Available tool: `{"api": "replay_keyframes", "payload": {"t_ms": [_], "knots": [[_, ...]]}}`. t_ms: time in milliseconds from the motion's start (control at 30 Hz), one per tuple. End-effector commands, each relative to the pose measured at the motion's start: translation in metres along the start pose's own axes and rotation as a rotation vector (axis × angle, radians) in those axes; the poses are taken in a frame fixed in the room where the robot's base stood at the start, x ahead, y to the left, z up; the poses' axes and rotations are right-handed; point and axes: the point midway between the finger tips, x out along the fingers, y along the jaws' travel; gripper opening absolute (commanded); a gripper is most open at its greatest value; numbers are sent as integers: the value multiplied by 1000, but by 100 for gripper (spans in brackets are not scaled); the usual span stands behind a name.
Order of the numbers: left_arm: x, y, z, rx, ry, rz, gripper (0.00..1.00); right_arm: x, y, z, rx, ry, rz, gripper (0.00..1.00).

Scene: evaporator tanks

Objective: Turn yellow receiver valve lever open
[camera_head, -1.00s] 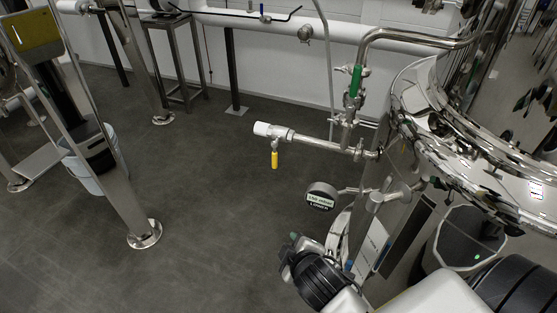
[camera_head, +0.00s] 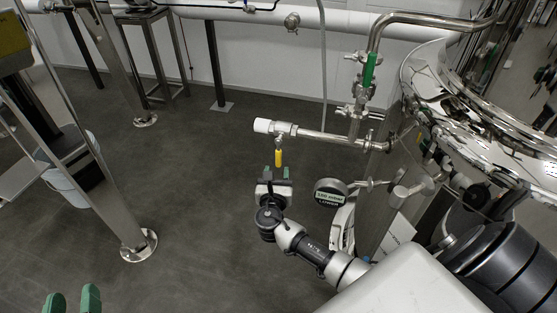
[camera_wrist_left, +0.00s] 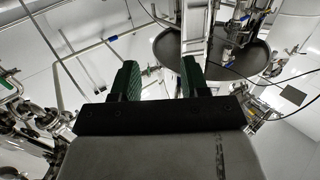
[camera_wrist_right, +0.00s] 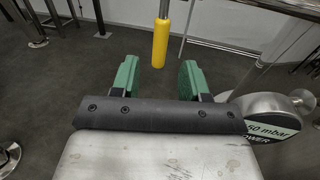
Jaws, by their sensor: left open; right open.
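The yellow lever (camera_head: 278,158) hangs straight down from a valve on a horizontal steel pipe (camera_head: 325,138) with a white end cap. It also shows in the right wrist view (camera_wrist_right: 160,45), upright in the picture between and beyond the fingertips. My right gripper (camera_head: 272,174) is open with green fingers just below the lever's tip in the head view. Whether it touches the lever is not clear, but in the right wrist view nothing lies between the fingers (camera_wrist_right: 158,80). My left gripper (camera_head: 72,299) is open and empty at the lower left, far from the lever.
A round gauge or plate marked "mbar" (camera_head: 331,192) stands close to the right of my right gripper. A green-handled valve (camera_head: 370,70) and the shiny steel tank (camera_head: 440,90) are further right. A steel leg (camera_head: 110,200) and white bucket (camera_head: 70,170) stand left. Floor between is clear.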

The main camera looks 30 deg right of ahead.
Motion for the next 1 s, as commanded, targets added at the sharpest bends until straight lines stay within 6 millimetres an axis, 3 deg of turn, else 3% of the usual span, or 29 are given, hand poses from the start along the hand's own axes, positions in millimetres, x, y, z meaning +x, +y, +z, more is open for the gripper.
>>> {"api": "replay_keyframes", "payload": {"t_ms": [200, 433, 967, 1000], "knots": [[1, 5, -25, -5, 221, 12, 45, 32, 0, -2, 2, -1, -2, 45], [-5, 9, -48, -11, 413, 22, 45, 56, 0, -1, 3, 0, -2, 45], [-10, 10, -61, -15, 513, 27, 45, 67, 0, 0, 3, 2, -1, 45], [-10, 10, -61, -15, 512, 27, 45, 67, 0, 0, 3, 2, -1, 39]]}}
